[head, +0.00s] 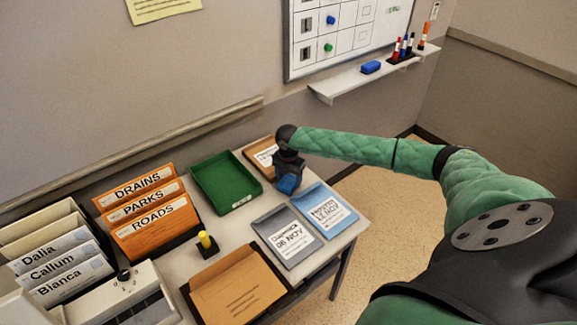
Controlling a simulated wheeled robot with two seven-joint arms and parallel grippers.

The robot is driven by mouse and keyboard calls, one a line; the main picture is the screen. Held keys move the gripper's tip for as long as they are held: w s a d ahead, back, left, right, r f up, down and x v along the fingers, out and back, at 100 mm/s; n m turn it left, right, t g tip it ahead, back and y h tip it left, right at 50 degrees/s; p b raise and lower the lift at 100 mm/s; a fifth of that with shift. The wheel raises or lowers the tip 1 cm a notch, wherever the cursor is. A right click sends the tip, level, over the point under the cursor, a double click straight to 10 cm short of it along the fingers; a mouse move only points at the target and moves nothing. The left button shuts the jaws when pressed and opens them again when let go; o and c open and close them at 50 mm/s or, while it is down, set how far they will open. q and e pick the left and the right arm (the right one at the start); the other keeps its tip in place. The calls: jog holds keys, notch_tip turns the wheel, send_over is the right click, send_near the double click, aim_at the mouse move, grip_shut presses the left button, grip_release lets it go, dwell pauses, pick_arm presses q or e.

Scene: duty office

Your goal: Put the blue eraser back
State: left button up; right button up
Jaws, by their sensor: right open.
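The blue eraser (371,67) lies on the white ledge (345,88) below the whiteboard, left of the pens. My right gripper (288,182) is far from it, low over the back of the table, between the green tray and the blue folder. It is open and seen from above and behind. A blue patch shows at its lower end; I cannot tell whether this is part of the gripper or something under it. My left gripper is not in view.
Pens (404,47) stand on the ledge.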

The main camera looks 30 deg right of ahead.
aim_at(289, 180)
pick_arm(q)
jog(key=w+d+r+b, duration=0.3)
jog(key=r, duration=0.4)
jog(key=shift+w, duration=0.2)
pick_arm(e)
notch_tip(289, 180, up, 10)
jog(key=shift+f, duration=0.1)
